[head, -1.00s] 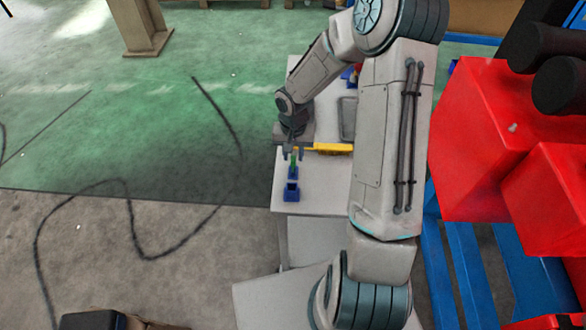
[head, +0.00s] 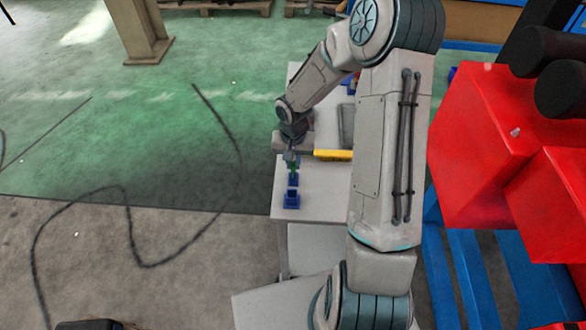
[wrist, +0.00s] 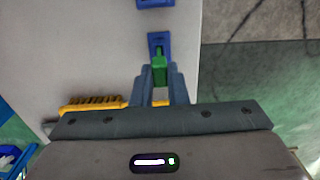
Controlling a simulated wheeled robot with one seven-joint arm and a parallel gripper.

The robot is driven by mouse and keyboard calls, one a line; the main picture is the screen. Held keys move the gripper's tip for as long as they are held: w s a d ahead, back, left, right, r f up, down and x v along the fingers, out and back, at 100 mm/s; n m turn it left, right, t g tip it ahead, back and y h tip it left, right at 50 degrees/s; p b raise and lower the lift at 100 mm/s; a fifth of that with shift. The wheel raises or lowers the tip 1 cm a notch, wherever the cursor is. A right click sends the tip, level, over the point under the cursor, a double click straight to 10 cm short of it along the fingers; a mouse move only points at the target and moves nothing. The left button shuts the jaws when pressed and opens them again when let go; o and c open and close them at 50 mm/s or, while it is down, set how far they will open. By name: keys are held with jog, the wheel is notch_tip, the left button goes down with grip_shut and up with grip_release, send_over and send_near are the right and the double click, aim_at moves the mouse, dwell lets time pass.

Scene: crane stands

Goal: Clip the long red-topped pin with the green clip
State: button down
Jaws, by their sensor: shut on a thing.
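My gripper (wrist: 160,88) is shut on the green clip (wrist: 159,70), which sticks out beyond the fingertips. In the head view my gripper (head: 291,157) points down over the table, with the green clip (head: 293,168) below it. The clip's tip overlaps a small blue stand (wrist: 158,40) in the wrist view; I cannot tell whether they touch. A second blue stand (head: 291,201) is nearer the table's front edge and shows at the top of the wrist view (wrist: 155,3). I cannot make out the long red-topped pin in either view.
A yellow brush (head: 333,155) lies beside my gripper on the white table (head: 320,185). A blue tray (wrist: 14,160) shows at the wrist view's lower left. Red boxes (head: 480,140) stand right of my arm. The table's left edge is close to the stands.

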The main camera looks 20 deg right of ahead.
aim_at(293, 164)
jog(key=shift+r+p, duration=1.45)
jog(key=shift+r, duration=0.85)
jog(key=shift+a+f, duration=0.1)
